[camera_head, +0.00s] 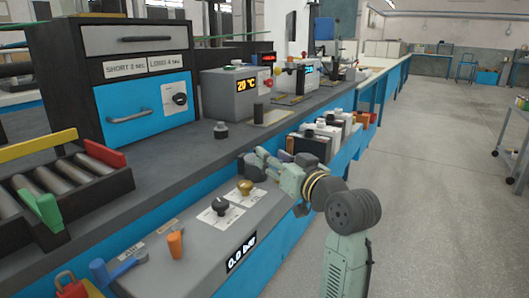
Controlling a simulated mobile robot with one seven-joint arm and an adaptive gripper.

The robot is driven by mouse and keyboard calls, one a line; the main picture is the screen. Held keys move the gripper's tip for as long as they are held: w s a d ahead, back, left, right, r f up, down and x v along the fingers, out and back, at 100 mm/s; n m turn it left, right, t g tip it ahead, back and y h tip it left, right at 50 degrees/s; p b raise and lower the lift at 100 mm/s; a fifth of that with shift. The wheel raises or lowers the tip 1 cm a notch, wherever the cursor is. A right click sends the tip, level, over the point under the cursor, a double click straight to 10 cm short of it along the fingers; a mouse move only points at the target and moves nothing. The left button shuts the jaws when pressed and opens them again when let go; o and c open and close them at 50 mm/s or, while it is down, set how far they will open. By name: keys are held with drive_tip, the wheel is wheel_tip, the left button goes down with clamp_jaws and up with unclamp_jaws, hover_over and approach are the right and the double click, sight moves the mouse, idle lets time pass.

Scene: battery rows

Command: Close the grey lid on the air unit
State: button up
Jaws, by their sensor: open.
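The air unit appears to be the grey sloped box (190,272) at the front, with a "0.0 bar" display (241,252). On its top are a black knob (220,205), a gold knob (245,187), an orange lever (175,244) and a blue lever (122,268). I cannot clearly pick out a grey lid or tell its angle. My gripper (248,166) is open, just behind and above the box's far right end. It is small in view, and nothing shows between its fingers. I cannot tell whether it touches anything.
A rack of dark cylinders (68,186) with red and green clips stands at left. Behind are a blue-fronted drawer cabinet (150,108) and a grey unit reading 20 °C (238,96).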

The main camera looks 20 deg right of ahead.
drive_tip(key=s, duration=0.6)
drive_tip(key=shift+d, duration=0.45)
